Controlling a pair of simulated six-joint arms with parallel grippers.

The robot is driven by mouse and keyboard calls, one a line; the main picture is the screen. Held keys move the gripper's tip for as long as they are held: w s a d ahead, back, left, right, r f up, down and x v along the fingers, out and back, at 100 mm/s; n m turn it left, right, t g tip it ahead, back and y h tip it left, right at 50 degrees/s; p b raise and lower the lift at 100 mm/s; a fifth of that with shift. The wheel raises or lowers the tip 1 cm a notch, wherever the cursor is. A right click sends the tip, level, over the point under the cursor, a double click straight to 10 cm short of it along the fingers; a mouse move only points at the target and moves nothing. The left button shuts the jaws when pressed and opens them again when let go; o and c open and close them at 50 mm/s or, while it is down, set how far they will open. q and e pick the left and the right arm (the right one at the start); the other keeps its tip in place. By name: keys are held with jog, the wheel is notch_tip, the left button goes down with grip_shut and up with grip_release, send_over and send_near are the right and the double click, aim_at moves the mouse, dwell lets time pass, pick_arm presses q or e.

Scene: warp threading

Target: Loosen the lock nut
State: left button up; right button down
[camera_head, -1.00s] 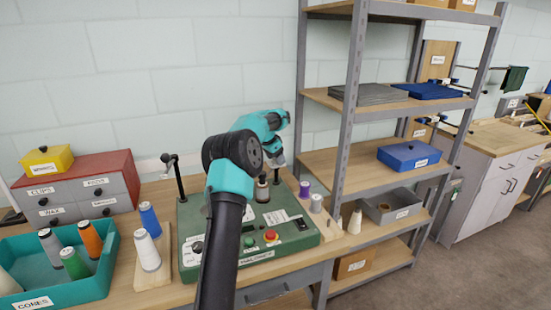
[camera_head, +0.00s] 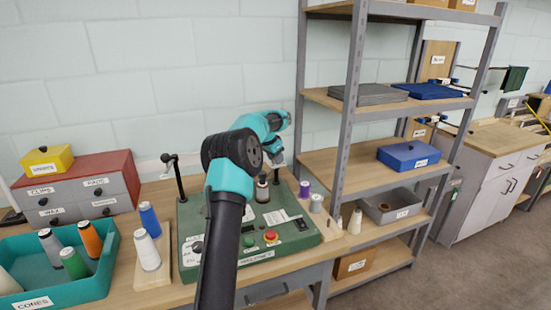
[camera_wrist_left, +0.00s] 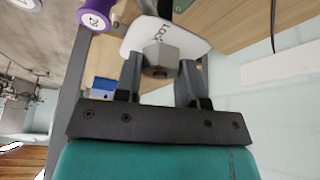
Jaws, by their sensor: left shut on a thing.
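The lock nut (camera_wrist_left: 160,57) is a grey hexagonal nut in front of a white plate (camera_wrist_left: 152,38) with lettering that seems to read "LOCK". In the left wrist view it sits between the fingertips of my left gripper (camera_wrist_left: 161,72), which is shut on it. In the head view my left gripper (camera_head: 276,158) is at the back of the green machine (camera_head: 285,247), and the nut cannot be made out there. My own arm hides part of the machine. My right gripper is not in view.
A purple cone (camera_head: 305,189) and a grey cone (camera_head: 316,203) stand at the machine's right. A teal tray (camera_head: 62,297) of cones and a red-topped drawer cabinet (camera_head: 100,166) are at the left. Metal shelving (camera_head: 350,120) rises close on the right.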

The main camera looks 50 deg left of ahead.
pick_arm(q)
jog(key=n+y, duration=0.1)
jog(key=n, duration=0.3)
jog(key=shift+d+y, duration=0.1)
jog(key=shift+y, duration=0.2)
jog(key=n+g+y, duration=0.1)
jog(key=n, duration=0.2)
jog(key=n+g+y, duration=0.1)
jog(key=n, duration=0.2)
jog(key=n+g, duration=0.1)
jog(key=n, duration=0.3)
jog(key=shift+w+d+n+y, duration=0.1)
jog(key=shift+w+n+y, duration=0.05)
jog(key=shift+n+y, duration=0.2)
jog(key=n+g, duration=0.1)
jog(key=n, duration=0.3)
jog(key=shift+w+n+g+y, duration=0.1)
jog(key=shift+n+g+y, duration=0.15)
jog(key=shift+g, duration=0.15)
jog(key=n+g, duration=0.1)
jog(key=n, duration=0.3)
jog(key=shift+g, duration=0.3)
jog(key=o, duration=0.9)
